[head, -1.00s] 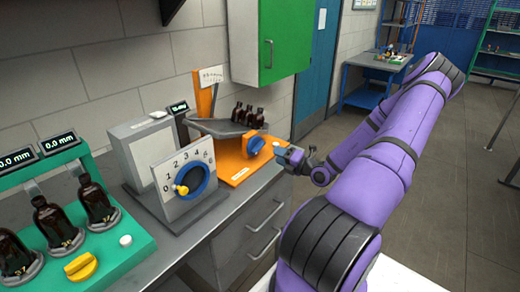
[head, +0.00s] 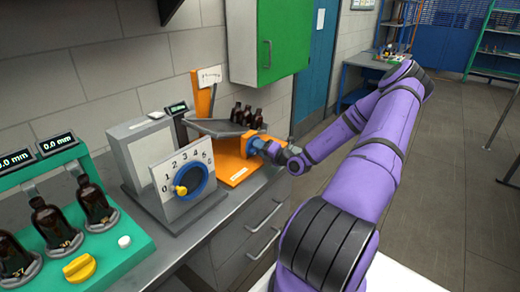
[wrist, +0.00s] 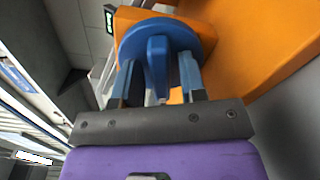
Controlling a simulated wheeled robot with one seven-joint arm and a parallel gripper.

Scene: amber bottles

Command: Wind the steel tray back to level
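The steel tray (head: 212,127) sits on an orange stand (head: 236,172) on the grey bench and looks tilted in the head view. Several dark amber bottles (head: 240,114) stand at its right part. A blue knob (wrist: 140,36) with a raised grip bar is on the stand's orange block; my arm partly hides it in the head view. My gripper (head: 268,148) is at this knob. In the wrist view my gripper (wrist: 158,72) has one finger on each side of the bar, with gaps visible on both sides, so it is open around it.
A grey box with a numbered dial (head: 183,180) and yellow pointer stands left of the stand. A green rack (head: 105,245) with bottles and a yellow knob is further left. A green cabinet (head: 285,40) hangs above.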

